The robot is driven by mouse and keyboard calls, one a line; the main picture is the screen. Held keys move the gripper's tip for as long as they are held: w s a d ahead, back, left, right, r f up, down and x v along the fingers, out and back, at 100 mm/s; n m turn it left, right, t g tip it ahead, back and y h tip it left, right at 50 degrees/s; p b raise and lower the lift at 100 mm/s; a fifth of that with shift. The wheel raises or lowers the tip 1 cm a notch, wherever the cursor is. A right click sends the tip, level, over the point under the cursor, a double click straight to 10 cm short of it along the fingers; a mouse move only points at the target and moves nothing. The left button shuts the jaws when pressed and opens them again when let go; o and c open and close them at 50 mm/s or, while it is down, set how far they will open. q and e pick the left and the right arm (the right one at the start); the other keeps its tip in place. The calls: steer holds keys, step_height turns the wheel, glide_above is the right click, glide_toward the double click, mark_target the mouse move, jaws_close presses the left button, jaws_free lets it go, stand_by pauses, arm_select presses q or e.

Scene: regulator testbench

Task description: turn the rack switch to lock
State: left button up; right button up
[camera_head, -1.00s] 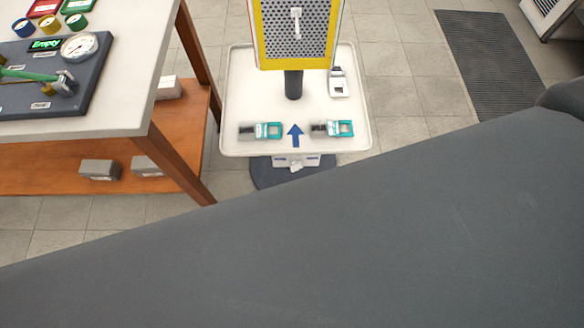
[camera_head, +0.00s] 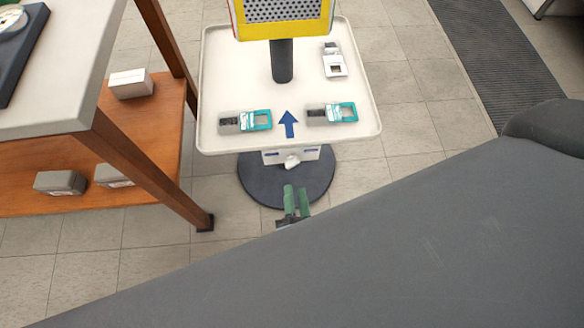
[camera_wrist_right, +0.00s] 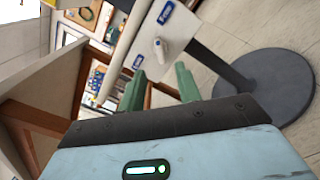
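The rack switch is a white knob (camera_head: 292,161) on a white panel under the front edge of the rack's tray, between two small blue labels whose text is too small to read. It also shows in the right wrist view as a rounded, elongated knob (camera_wrist_right: 160,48). My right gripper (camera_head: 296,188) has green fingers and is below the knob in the head view. In the right wrist view the fingers (camera_wrist_right: 160,75) stand apart with nothing between them, short of the knob. My left gripper is not in view.
The tray (camera_head: 215,75) carries several small devices and a blue arrow (camera_head: 288,124). A round dark base (camera_head: 258,186) stands below it. A table with a wooden shelf (camera_head: 150,140) is at the left. My large grey arm part covers the lower right.

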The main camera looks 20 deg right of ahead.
mark_target(292, 167)
steer(key=shift+x, duration=3.9)
steer(key=shift+c, duration=0.3)
jaws_close()
